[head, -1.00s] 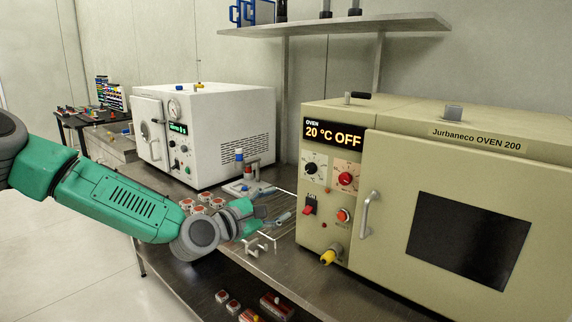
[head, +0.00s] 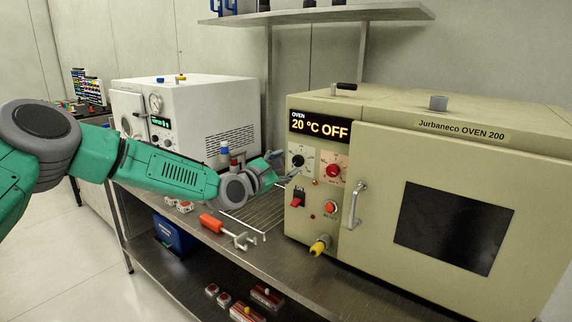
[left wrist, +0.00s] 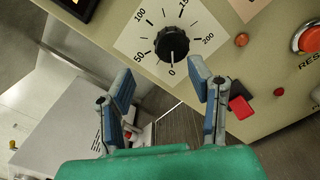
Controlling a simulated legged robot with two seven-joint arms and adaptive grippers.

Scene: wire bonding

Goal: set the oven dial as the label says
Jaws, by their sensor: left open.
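The beige oven (head: 470,150) stands at the right with a display (head: 320,127) reading "20 °C OFF". Its black dial (head: 298,161) sits on a white scale plate below the display. In the left wrist view the black dial (left wrist: 173,42) shows its white mark at 0, with 50, 100, 150 and 200 around it. My left gripper (head: 285,165) is open in front of the dial. In the left wrist view its fingers (left wrist: 158,80) stand apart below the dial, one to each side, and do not appear to hold it. A label giving a setting is not legible. My right gripper is not in view.
A red knob (head: 333,170), a red switch (head: 298,199), a reset button (head: 330,208) and a door handle (head: 355,204) are close to the dial. A white oven (head: 195,110) stands behind my arm.

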